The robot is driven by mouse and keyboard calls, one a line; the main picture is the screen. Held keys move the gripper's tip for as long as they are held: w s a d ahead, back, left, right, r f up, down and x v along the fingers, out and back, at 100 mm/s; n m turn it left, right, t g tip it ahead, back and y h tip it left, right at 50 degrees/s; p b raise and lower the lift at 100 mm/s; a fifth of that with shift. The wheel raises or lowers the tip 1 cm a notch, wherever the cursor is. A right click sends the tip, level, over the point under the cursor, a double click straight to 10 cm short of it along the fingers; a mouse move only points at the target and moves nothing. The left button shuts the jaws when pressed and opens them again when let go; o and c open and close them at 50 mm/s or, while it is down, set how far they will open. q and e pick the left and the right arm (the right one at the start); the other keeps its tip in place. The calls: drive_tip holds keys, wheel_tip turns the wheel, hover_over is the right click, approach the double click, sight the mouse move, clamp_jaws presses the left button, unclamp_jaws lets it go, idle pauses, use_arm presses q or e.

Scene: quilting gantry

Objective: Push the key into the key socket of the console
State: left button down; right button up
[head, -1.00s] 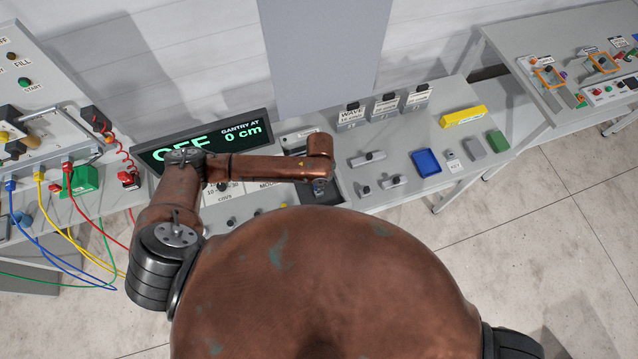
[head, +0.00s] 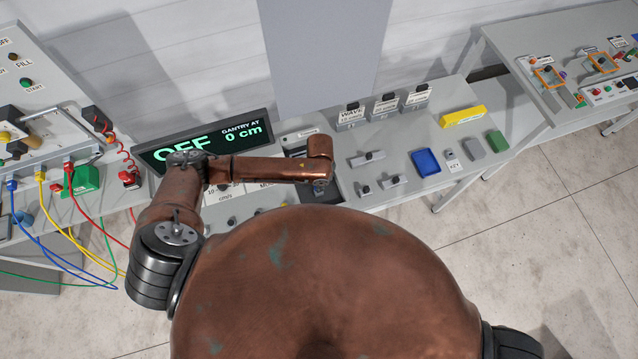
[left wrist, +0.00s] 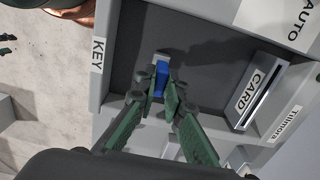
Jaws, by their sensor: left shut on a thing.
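My left gripper (left wrist: 165,92) has green fingers closed on a small blue key (left wrist: 161,80) in the left wrist view. The key is over the dark recessed panel (left wrist: 205,50) of the console, between a KEY label (left wrist: 98,56) and a CARD slot (left wrist: 262,92). A grey piece shows just beyond the key's blue part. The key socket itself is not clearly visible, and I cannot tell whether the key touches it. In the head view my left arm reaches over the console (head: 285,135) and its fingers are mostly hidden. My right gripper is not in view.
The console's display (head: 205,142) reads OFF and 0 cm. To the right on the bench are a blue tray (head: 427,162), grey fixtures, a yellow box (head: 462,116) and a green block (head: 497,141). Cables (head: 75,225) hang at the left.

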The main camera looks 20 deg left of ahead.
use_arm(q)
drive_tip(key=shift+f, duration=1)
drive_tip(key=c, duration=1.9)
unclamp_jaws()
drive_tip(key=shift+c, duration=0.2)
wheel_tip(320, 180, up, 12)
drive_tip(key=shift+f, duration=0.1)
drive_tip(key=shift+d, duration=0.1)
